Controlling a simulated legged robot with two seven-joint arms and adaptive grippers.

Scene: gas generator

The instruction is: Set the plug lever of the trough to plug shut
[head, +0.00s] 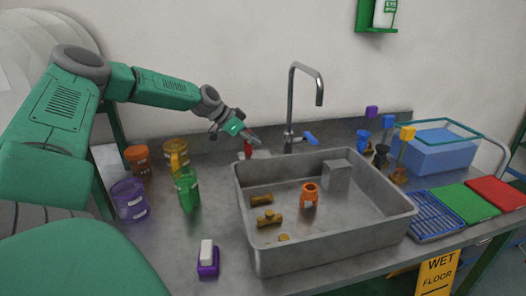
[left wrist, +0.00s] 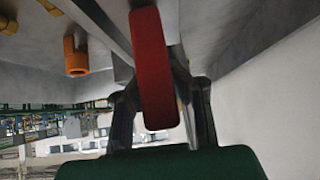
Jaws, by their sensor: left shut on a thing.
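The trough (head: 330,245) is a grey metal basin on the counter. The red plug lever (head: 248,149) stands at its back left corner, mostly hidden by my left gripper (head: 248,138). In the left wrist view the red lever (left wrist: 150,65) runs between the two fingers of my left gripper (left wrist: 165,105), which is shut on it. An orange fitting (head: 309,194) and several brass fittings (head: 268,218) lie in the trough. The orange fitting also shows in the left wrist view (left wrist: 76,58). My right gripper is not in view.
A tall faucet (head: 290,100) with a blue handle (head: 310,138) stands behind the trough, right of my left gripper. Green (head: 187,188), purple (head: 130,200) and orange (head: 138,160) containers stand to the left. A purple brush (head: 208,262) lies in front.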

